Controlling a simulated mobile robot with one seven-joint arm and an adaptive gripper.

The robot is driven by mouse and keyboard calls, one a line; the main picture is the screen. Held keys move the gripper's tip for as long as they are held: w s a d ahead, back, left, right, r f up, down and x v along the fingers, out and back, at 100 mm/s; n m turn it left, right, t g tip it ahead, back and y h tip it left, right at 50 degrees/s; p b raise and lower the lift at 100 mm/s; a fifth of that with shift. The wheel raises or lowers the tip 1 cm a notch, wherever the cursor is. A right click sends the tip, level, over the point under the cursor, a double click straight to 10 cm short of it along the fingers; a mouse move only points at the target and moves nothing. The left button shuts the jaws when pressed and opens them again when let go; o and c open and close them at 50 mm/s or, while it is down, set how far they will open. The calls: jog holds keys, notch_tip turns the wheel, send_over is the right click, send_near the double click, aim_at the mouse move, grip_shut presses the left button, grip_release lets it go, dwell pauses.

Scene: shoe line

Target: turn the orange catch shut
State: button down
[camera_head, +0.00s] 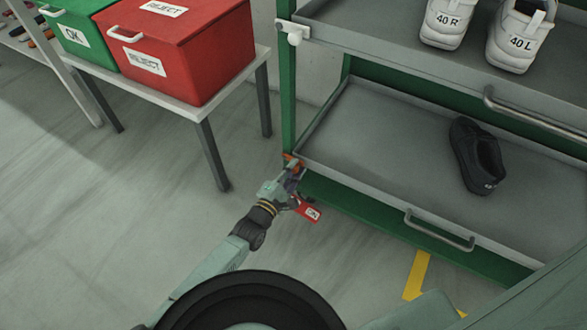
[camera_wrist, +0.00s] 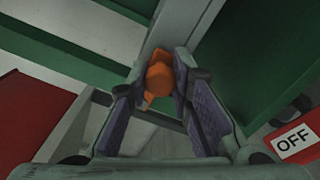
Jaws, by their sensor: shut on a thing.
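The orange catch (camera_head: 289,157) is at the left front corner of the lower shelf tray, by the green post. In the wrist view the orange catch (camera_wrist: 159,78) sits between my two fingertips. My gripper (camera_head: 293,170) is shut on it, with the fingers on either side; in the wrist view my gripper (camera_wrist: 162,70) shows its purple pads apart, with the catch between their ends. The fingers hide part of the catch, and I cannot tell its exact turn angle.
The lower tray (camera_head: 375,118) holds a black shoe (camera_head: 478,157) and has a front handle (camera_head: 440,232). White shoes (camera_head: 515,38) stand on the upper tray. A red tag (camera_wrist: 297,140) reads OFF. A red box (camera_head: 185,52) and a green box (camera_head: 78,38) stand on a table. Floor at left is clear.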

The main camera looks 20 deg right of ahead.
jog(key=shift+d, duration=0.1)
jog(key=c, duration=1.4)
grip_release()
jog(key=shift+d+f, duration=0.1)
jog(key=shift+d, duration=0.05)
jog(key=shift+c, duration=0.2)
jog(key=shift+s+a, duration=0.15)
jog(key=shift+a, duration=0.25)
jog(key=v, duration=1.1)
jog(key=shift+s, duration=0.2)
